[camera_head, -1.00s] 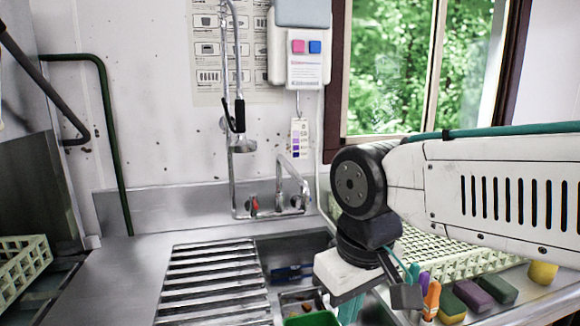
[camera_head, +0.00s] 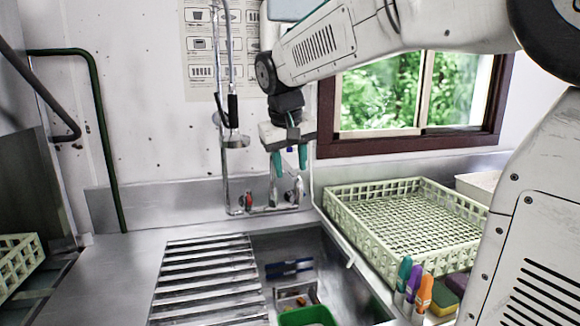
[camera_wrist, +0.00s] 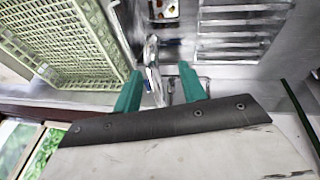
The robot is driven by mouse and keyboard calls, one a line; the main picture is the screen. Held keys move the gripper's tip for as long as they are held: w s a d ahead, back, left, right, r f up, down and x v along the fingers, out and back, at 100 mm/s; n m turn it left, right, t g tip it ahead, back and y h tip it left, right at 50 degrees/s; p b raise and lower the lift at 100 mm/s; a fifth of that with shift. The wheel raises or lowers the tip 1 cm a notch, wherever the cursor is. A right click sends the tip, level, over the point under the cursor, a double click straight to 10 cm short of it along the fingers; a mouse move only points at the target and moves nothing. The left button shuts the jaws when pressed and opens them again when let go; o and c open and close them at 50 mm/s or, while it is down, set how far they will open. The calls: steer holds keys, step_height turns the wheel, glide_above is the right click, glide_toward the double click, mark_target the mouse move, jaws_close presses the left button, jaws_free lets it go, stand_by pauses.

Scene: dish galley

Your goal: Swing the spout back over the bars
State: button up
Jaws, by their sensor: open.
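The chrome spout (camera_head: 273,187) belongs to the wall tap behind the sink. In the head view its upper part is hidden by my gripper (camera_head: 290,164). In the wrist view the spout (camera_wrist: 152,62) runs between my two teal fingers and points towards the open basin, beside the bars rather than over them. My gripper (camera_wrist: 160,76) is open, pointing down, with a finger on either side of the spout; I cannot tell whether either touches it. The bars (camera_head: 208,278) are a slatted metal rack left of the basin; they also show in the wrist view (camera_wrist: 240,38).
The basin (camera_head: 330,262) holds a green container (camera_head: 307,316) and blue items. A tall spray hose (camera_head: 232,112) stands left of my gripper. A pale green dish rack (camera_head: 343,222), bright markers (camera_head: 413,288) and sponges lie to the right. The counter left of the bars is clear.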

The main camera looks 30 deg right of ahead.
mark_target(290, 169)
steer(key=w+d+r+t, duration=0.1)
steer(key=w+r, duration=0.2)
steer(key=r, duration=0.1)
steer(key=shift+m+h, duration=0.3)
steer(key=shift+m, duration=0.1)
steer(key=x, duration=0.7)
steer(key=shift+w+d+f, duration=0.25)
steer(key=shift+w, duration=0.05)
jaws_close()
